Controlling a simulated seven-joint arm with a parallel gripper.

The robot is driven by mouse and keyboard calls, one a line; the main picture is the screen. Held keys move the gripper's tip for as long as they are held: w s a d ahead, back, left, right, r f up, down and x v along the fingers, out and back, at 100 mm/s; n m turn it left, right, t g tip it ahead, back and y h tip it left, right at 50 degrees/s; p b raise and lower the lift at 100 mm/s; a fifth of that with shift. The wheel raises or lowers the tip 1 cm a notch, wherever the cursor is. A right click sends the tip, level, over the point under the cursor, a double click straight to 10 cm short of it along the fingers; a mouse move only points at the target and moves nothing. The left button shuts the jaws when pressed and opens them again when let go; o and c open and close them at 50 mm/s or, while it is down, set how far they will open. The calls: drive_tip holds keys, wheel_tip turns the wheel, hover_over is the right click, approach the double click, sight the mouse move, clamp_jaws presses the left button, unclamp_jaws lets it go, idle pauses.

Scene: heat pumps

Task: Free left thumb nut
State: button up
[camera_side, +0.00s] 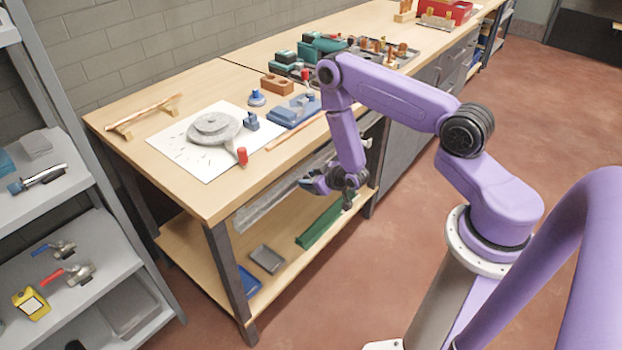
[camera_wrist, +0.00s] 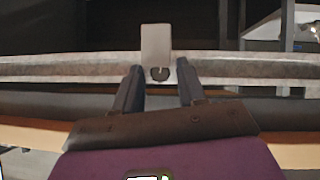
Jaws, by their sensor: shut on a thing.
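A long grey metal rail (camera_side: 262,209) runs under the front edge of the workbench. It crosses the wrist view as a pale mottled bar (camera_wrist: 70,68). A light grey upright bracket (camera_wrist: 155,42) stands in front of it, with a small dark round thumb nut (camera_wrist: 160,73) at its lower end. My gripper (camera_side: 318,182) is at the rail below the bench top. In the wrist view my gripper (camera_wrist: 160,72) has its two dark fingers on either side of the nut, shut on it. The exact contact is hard to see. I cannot make out a second nut.
The bench top (camera_side: 115,115) overhangs the rail. It holds a grey round part (camera_side: 214,128) on white paper, a red-capped piece (camera_side: 242,156) and a blue block (camera_side: 294,112). Below, the lower shelf holds a green bar (camera_side: 322,226) and a grey tray (camera_side: 267,259). The floor in front is clear.

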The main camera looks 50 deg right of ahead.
sight(308, 178)
drive_tip(key=o, duration=0.6)
drive_tip(key=shift+c, duration=0.2)
drive_tip(key=v, duration=0.5)
